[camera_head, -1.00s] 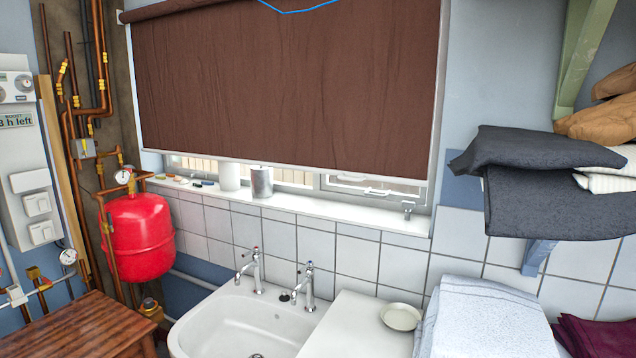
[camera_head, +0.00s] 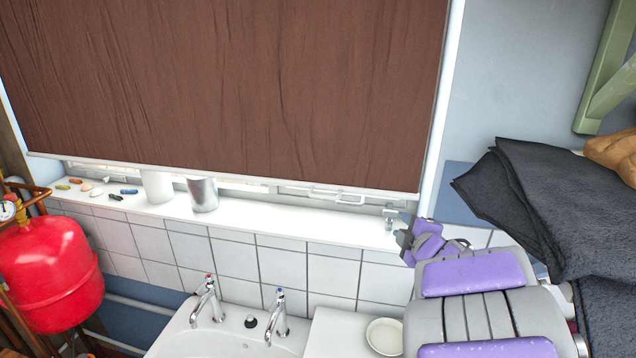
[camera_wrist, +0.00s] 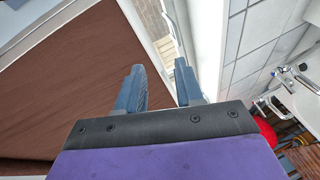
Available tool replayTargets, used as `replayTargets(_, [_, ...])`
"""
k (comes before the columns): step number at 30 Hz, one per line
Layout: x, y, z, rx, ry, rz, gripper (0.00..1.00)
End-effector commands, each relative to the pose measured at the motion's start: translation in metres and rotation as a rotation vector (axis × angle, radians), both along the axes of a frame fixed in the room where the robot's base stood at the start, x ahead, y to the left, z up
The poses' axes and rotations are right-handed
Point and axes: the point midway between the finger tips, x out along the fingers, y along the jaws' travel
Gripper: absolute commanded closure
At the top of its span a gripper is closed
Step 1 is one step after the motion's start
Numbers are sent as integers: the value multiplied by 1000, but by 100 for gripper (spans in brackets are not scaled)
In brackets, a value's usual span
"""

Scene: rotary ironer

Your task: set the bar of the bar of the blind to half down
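The brown blind (camera_head: 230,80) hangs over the upper window in the head view. Its pale bottom bar (camera_head: 300,183) sits a little above the sill, with a narrow strip of window showing below. My gripper (camera_head: 404,238) is near the right end of the sill, below and apart from the bar's right end. In the wrist view my gripper (camera_wrist: 158,72) is open, with two dark fingers and nothing clearly held between them. The blind (camera_wrist: 60,90) fills the left of that view, and its edge runs close behind the left finger; contact cannot be told.
The white sill (camera_head: 270,213) carries a white cup (camera_head: 157,186), a metal can (camera_head: 202,194) and small stones. A window latch (camera_head: 392,213) is close to my gripper. A sink with taps stands below. Dark folded cloths (camera_head: 545,200) are at right, a red tank (camera_head: 52,272) at left.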

Motion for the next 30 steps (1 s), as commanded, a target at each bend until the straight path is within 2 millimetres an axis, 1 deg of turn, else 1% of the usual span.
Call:
replayTargets(1, [6,14,8,-23,-21,84,64])
replayTargets(2, [9,25,10,-34,-40,137,64])
replayTargets(3, [11,39,11,-46,-58,202,64])
replayTargets(6, [12,71,13,-67,-96,331,64])
replayTargets(9, [9,94,14,-76,-122,417,64])
replayTargets(12, [8,108,14,-80,-135,461,64])
replayTargets(14, [10,113,13,-81,-138,472,64])
replayTargets(17, [18,117,10,-78,-138,474,64])
replayTargets(26, [61,133,2,-67,-138,469,64])
replayTargets(30, [81,149,0,-70,-140,468,64])
